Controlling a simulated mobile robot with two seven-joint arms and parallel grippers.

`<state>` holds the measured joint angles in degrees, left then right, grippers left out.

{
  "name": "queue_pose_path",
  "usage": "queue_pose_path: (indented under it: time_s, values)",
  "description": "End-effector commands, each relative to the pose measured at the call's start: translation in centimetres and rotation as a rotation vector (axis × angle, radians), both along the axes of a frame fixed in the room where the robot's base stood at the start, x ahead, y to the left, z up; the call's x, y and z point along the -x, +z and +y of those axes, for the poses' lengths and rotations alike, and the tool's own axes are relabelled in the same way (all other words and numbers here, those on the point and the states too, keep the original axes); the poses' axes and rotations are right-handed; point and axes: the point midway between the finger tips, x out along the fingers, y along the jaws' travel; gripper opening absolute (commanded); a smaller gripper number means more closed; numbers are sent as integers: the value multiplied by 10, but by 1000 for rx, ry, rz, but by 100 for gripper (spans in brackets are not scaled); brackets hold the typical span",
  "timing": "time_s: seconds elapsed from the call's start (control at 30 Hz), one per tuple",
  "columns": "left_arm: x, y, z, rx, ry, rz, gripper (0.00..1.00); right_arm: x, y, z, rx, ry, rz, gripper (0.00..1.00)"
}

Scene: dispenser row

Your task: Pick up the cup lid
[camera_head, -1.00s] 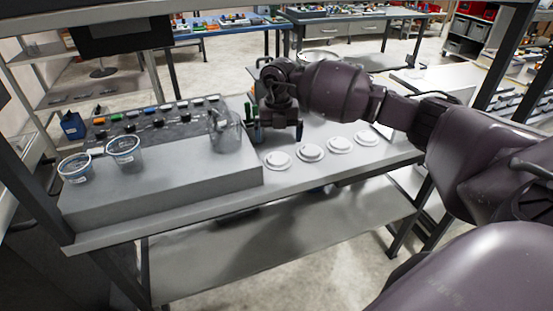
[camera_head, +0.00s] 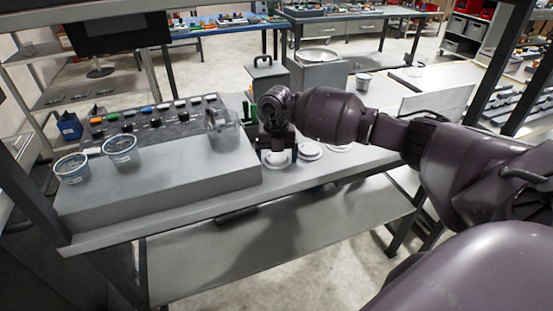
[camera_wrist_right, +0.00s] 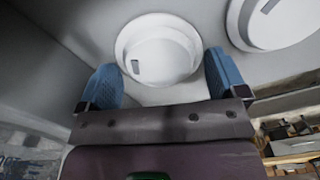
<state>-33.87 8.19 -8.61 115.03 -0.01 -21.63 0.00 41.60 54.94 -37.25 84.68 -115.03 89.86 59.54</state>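A row of white cup lids lies on the grey table. The leftmost lid (camera_head: 279,160) is right under my right gripper (camera_head: 277,148) in the head view. In the right wrist view that lid (camera_wrist_right: 160,50) lies ahead of and between the tips of the two blue fingers of my right gripper (camera_wrist_right: 163,80), which is open and empty. A second lid (camera_head: 310,151) and a third lid (camera_head: 339,147) lie to the right; my arm partly hides the third. One neighbouring lid (camera_wrist_right: 280,20) shows in the wrist view. My left gripper is not in view.
The block's right wall is close to my gripper. Dark trays of coloured parts (camera_head: 150,122) lie behind.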

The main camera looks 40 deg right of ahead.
Motion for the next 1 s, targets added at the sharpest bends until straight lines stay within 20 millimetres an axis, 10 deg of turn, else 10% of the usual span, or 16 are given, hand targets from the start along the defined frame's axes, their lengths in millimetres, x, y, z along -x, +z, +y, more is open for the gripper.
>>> queue_pose_path:
  time_s: [0.17,0.57,1.0]
  values:
    - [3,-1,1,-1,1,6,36,0,0,0,0,0,0,64]
    - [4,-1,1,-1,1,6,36,0,6,0,1,0,-1,63]
    - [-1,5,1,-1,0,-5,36,-1,79,-1,1,0,-4,63]
